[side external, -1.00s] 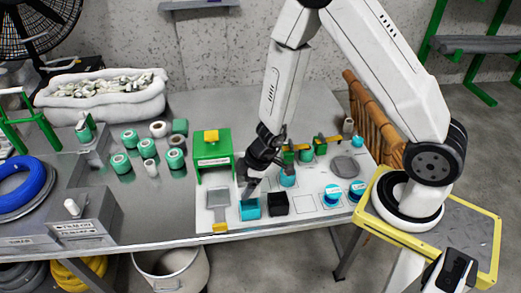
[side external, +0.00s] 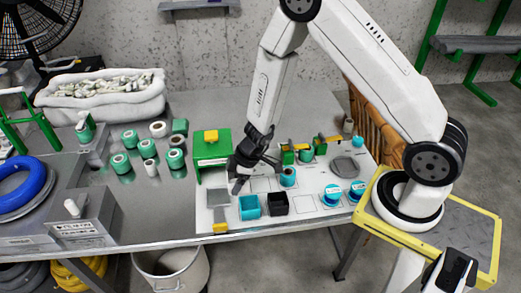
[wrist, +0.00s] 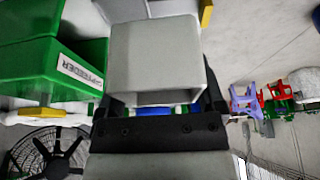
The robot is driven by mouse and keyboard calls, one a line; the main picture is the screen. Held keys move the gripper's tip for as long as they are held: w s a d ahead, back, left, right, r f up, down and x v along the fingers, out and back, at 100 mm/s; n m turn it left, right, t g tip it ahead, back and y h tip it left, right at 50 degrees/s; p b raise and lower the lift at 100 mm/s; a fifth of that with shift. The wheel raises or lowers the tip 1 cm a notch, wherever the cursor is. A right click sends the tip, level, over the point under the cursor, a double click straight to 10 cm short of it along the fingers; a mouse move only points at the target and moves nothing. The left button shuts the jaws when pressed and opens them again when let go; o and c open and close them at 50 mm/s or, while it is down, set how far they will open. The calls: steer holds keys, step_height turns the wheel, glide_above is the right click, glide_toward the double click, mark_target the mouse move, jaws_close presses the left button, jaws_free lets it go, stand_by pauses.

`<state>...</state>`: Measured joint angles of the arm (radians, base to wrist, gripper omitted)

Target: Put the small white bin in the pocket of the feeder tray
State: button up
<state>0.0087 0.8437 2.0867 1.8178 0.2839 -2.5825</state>
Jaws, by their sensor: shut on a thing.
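My gripper (side external: 238,188) is shut on the small white bin (wrist: 155,55). In the wrist view the bin is a pale grey-white box between the two black fingers. In the side view the bin is hard to make out against the pale board. The green feeder (side external: 212,147) stands just left of my gripper, and its labelled side shows at left in the wrist view (wrist: 50,75). A grey flat tray (side external: 217,197), which looks like the feeder tray, lies in front of the feeder; its pocket cannot be made out clearly.
A teal bin (side external: 250,208) and a black bin (side external: 278,204) stand on the white board, close below and right of my gripper. A teal spool (side external: 288,177) stands to the right. Several green spools (side external: 122,164) stand left of the feeder. The table behind the feeder is clear.

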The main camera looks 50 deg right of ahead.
steer(key=w+f, duration=0.2)
steer(key=w, duration=0.2)
glide_above(212, 197)
steer(key=s, duration=0.2)
steer(key=shift+w+d+f, duration=0.1)
steer(key=shift+d+f, duration=0.15)
steer(key=shift+f, duration=1)
steer(key=shift+w+d+f, duration=0.1)
steer(key=shift+d+f, duration=0.1)
steer(key=shift+f, duration=1.05)
steer(key=shift+w+f, duration=0.25)
steer(key=shift+f, duration=1.6)
steer(key=shift+f, duration=0.15)
steer(key=o, duration=1.1)
